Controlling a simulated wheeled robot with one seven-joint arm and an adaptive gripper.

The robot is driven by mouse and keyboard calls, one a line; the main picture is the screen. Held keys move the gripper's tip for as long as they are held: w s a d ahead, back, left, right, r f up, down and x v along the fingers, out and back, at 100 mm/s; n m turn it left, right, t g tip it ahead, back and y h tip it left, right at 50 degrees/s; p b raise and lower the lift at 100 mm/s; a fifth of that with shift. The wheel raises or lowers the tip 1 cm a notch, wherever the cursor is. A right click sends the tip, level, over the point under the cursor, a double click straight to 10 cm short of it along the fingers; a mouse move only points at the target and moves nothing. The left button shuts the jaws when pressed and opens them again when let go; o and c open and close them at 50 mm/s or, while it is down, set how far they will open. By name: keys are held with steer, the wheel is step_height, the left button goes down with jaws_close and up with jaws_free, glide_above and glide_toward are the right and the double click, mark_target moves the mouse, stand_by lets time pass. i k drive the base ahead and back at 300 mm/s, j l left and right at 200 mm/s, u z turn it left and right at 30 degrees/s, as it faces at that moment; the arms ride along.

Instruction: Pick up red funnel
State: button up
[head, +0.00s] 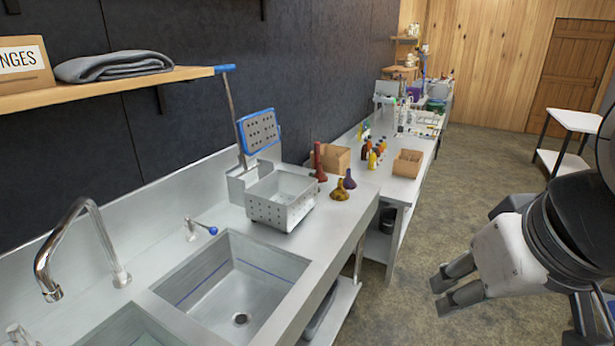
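The red funnel (320,175) stands with its wide end down on the steel counter, just behind the perforated metal box. A brown-yellow funnel (340,192) and a dark purple funnel (349,181) stand close to its right. My gripper (440,294) is at the lower right, over the floor and well apart from the counter. Its two fingers are spread with a gap between them, and nothing shows in it.
Cardboard boxes (408,164) and small bottles stand beyond the funnels. A sink (235,280) with a tap (85,225) is nearer. The floor (450,200) right of the counter is clear.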

mark_target(319, 174)
steer(key=i+l+u, duration=0.15)
steer(key=l, duration=0.25)
steer(key=i+l+u, duration=0.2)
steer(key=l, duration=0.25)
steer(key=i+l+u, duration=0.15)
steer(key=l, duration=0.3)
steer(key=l+u, duration=0.2)
steer(key=l, duration=0.25)
steer(key=i+l+u, duration=0.3)
steer(key=i+l, duration=0.15)
steer(key=l, duration=0.15)
steer(key=i+l+u, duration=0.3)
steer(key=l, duration=0.35)
steer(key=i+l+u, duration=0.15)
steer(key=l, duration=0.2)
steer(key=i+l+u, duration=0.15)
steer(key=l, duration=0.25)
steer(key=i+l+u, duration=0.15)
steer(key=l, duration=0.25)
steer(key=i+l, duration=0.15)
steer(key=l, duration=0.35)
steer(key=i+l+u, duration=0.15)
steer(key=l, duration=0.3)
steer(key=i+l, duration=0.1)
steer(key=l, duration=0.4)
steer(key=u, duration=0.05)
